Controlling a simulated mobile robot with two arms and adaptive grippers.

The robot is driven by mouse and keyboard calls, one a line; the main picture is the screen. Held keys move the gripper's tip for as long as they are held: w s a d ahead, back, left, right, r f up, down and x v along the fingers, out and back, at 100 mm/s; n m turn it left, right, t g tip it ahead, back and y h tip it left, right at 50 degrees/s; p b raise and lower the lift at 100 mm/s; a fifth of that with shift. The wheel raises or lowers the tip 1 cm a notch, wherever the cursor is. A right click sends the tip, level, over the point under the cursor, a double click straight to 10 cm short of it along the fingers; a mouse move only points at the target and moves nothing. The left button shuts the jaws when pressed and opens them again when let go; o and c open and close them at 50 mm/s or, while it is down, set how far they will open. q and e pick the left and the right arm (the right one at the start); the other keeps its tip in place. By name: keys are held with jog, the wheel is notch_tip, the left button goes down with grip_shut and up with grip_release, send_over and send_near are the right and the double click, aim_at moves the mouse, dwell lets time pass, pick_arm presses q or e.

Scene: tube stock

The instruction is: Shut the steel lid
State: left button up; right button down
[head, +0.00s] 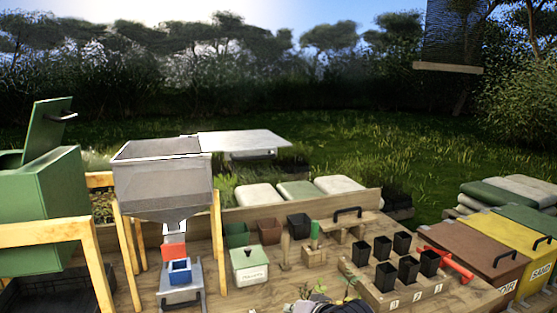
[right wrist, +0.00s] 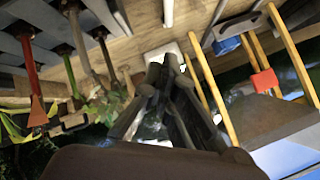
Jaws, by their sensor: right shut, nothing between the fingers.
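The steel lid (head: 242,143) is a flat grey panel, swung open and lying out roughly level behind and to the right of the steel hopper (head: 163,180). The hopper's open top shows, and it stands on wooden legs. My right gripper (right wrist: 166,68) shows in the right wrist view with its dark fingers together and nothing between them. It is apart from the lid, which I cannot make out in that view. My left gripper is in neither view.
A red slide gate (head: 174,251) and blue box (head: 180,270) sit under the hopper. A green bin (head: 45,205) with a raised lid stands left. A lidded pale green box (head: 249,264), black pots (head: 408,270) and a wooden handled tool (head: 346,218) occupy the bench. Brown and yellow bins stand right.

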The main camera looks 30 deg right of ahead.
jog(key=w+d+r+m+t, duration=0.2)
jog(key=d+r+m+t, duration=0.15)
jog(key=r, duration=0.65)
jog(key=w+d+r+m+t, duration=0.15)
jog(key=d+r+m, duration=0.3)
jog(key=r, duration=0.65)
jog(key=w+d+r+m+t, duration=0.1)
jog(key=d+r+m+t, duration=0.3)
jog(key=r, duration=0.6)
jog(key=w+a+n+g+p, duration=0.1)
jog(key=w+p, duration=0.4)
jog(key=w, duration=0.6)
jog(key=shift+a+r+h, duration=0.15)
jog(key=shift+a+h, duration=0.25)
jog(key=shift+a, duration=0.05)
jog(key=shift+w, duration=0.1)
